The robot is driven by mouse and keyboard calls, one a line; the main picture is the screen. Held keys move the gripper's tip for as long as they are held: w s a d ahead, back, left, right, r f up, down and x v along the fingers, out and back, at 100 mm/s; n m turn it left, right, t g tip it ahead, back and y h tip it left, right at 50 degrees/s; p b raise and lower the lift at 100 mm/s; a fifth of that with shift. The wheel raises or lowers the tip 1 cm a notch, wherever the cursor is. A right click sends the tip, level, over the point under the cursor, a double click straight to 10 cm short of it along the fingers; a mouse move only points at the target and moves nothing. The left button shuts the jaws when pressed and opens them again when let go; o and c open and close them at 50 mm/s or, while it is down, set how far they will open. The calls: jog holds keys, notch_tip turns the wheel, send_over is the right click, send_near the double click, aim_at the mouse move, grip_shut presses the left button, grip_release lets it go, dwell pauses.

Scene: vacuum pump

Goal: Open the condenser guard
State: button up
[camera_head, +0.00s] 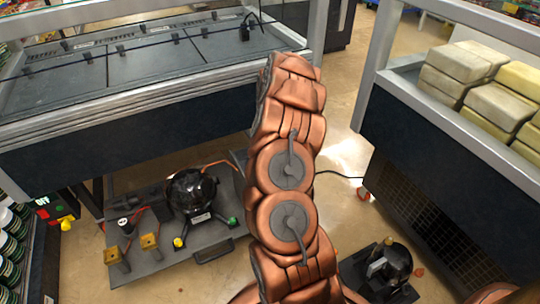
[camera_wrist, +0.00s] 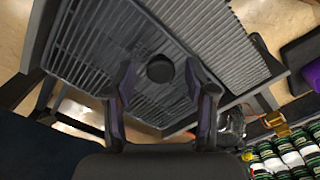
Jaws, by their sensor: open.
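A grey slatted panel, which looks like the condenser guard (camera_wrist: 95,45), fills much of the wrist view. A round dark spot (camera_wrist: 160,68), a knob or a hole, shows on its slats. My gripper (camera_wrist: 161,80) is open and empty, with a finger on either side of that spot in the picture. I cannot tell whether the fingers touch the slats. In the head view my copper arm hides the gripper and most of what lies behind it. The black pump (camera_head: 192,192) sits on a grey tray (camera_head: 165,262) below the left display case.
The left case (camera_head: 110,135) and right case (camera_head: 440,140) flank my arm. A second black pump (camera_head: 392,265) sits on the floor at lower right. A control box with a yellow knob (camera_head: 66,225) and several cans (camera_head: 12,240) stand at far left. Open floor shows between the cases.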

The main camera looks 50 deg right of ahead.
grip_shut()
dwell(0.4)
jog(key=shift+a, duration=0.1)
